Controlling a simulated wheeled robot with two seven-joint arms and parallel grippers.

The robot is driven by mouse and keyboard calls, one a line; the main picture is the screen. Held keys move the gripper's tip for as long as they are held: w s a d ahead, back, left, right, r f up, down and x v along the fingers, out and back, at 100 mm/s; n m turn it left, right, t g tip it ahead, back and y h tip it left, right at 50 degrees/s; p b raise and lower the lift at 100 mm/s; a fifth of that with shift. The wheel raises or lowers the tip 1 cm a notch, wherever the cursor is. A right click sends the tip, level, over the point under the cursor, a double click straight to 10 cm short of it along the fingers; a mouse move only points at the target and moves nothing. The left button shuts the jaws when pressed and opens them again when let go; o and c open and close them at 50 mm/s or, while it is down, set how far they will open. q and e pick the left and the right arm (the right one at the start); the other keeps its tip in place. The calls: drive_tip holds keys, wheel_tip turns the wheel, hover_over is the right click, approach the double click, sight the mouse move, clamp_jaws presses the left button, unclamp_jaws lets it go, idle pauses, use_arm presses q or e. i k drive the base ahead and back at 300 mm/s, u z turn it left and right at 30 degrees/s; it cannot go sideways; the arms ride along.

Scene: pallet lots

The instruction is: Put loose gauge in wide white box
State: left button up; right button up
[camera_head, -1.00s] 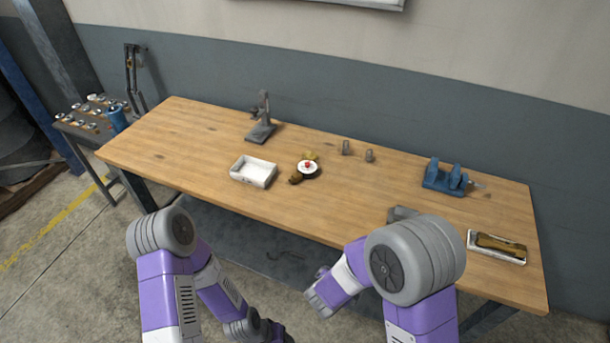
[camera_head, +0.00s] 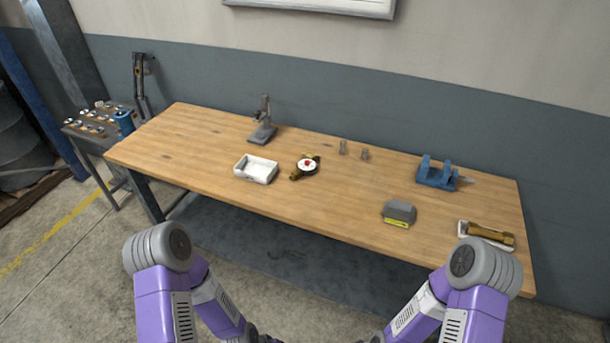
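The gauge (camera_head: 306,167), a round white dial with a red centre and brass fittings, lies on the wooden table, apart from any container. Just left of it stands a wide, open white box (camera_head: 256,169), which looks empty. A second, narrower white tray (camera_head: 465,230) at the right end of the table has a brass cylindrical part (camera_head: 487,234) lying in it. My two arms come up from the bottom and bend down in front of the table. Both grippers are below the picture's lower edge.
A grey block with a yellow label (camera_head: 399,212) sits near the front edge. A blue fixture (camera_head: 437,173), two small metal cylinders (camera_head: 343,147) and a grey stand (camera_head: 263,121) are farther back. The table is clear between the gauge and the grey block.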

sight(257, 173)
drive_tip(key=u, duration=1.85)
drive_tip(key=i, duration=1.3)
drive_tip(key=z, duration=2.35)
